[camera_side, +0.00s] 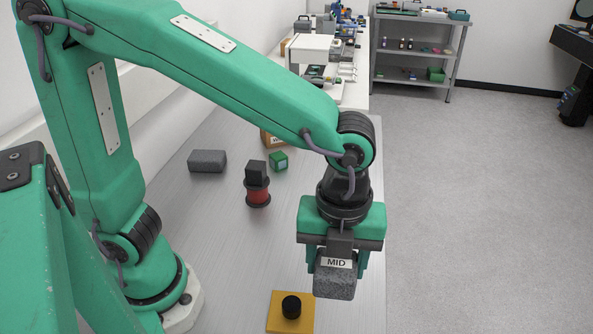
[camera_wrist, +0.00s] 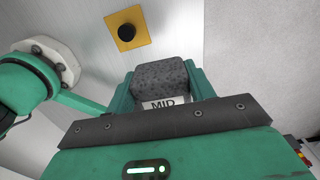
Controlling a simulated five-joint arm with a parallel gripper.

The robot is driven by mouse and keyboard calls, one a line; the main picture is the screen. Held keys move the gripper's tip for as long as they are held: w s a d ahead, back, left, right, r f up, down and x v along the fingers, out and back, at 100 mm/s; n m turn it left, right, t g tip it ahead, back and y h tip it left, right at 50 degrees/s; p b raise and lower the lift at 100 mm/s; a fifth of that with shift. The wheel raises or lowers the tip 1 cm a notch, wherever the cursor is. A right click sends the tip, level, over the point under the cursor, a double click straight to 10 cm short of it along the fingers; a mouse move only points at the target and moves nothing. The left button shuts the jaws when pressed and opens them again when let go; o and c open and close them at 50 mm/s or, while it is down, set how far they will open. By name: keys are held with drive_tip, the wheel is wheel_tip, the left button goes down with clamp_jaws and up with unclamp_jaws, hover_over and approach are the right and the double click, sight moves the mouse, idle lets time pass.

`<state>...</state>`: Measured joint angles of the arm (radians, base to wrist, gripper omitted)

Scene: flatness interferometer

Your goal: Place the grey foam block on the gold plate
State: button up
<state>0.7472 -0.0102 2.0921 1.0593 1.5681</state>
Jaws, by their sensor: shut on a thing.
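My gripper (camera_side: 335,270) is shut on a speckled grey foam block (camera_side: 335,284), held in the air over the right side of the table. A white label reading MID shows at the block's upper end. The gold plate (camera_side: 276,324) lies flat on the table, below and to the left of the held block. A short black cylinder (camera_side: 291,307) stands on the plate. The wrist view also shows the held block (camera_wrist: 160,79) between my fingers, and the gold plate (camera_wrist: 113,21) apart from it. A second grey block (camera_side: 207,161) lies at the left.
A red spool-like piece (camera_side: 257,192) with a dark block (camera_side: 256,172) on top stands mid-table. A green cube (camera_side: 279,161) and a partly hidden brown box (camera_side: 271,139) are behind it. The table's right edge is close to the held block. Cluttered shelves stand far back.

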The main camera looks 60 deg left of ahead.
drive_tip(key=s+a+f+m, duration=0.1)
drive_tip(key=s+m, duration=0.1)
drive_tip(key=s, duration=0.4)
drive_tip(key=s+a+f+m, duration=0.1)
drive_tip(key=s+f+m, duration=0.1)
drive_tip(key=s, duration=0.4)
drive_tip(key=shift+s+a+m, duration=0.3)
drive_tip(key=shift+a+m, duration=0.05)
drive_tip(key=shift+m, duration=0.15)
drive_tip(key=shift+w, duration=0.1)
hover_over(296, 297)
wheel_tip(296, 297, down, 7)
drive_tip(key=shift+r, duration=0.1)
drive_tip(key=shift+f, duration=0.2)
drive_tip(key=shift+f, duration=1.9)
drive_tip(key=shift+f, duration=0.1)
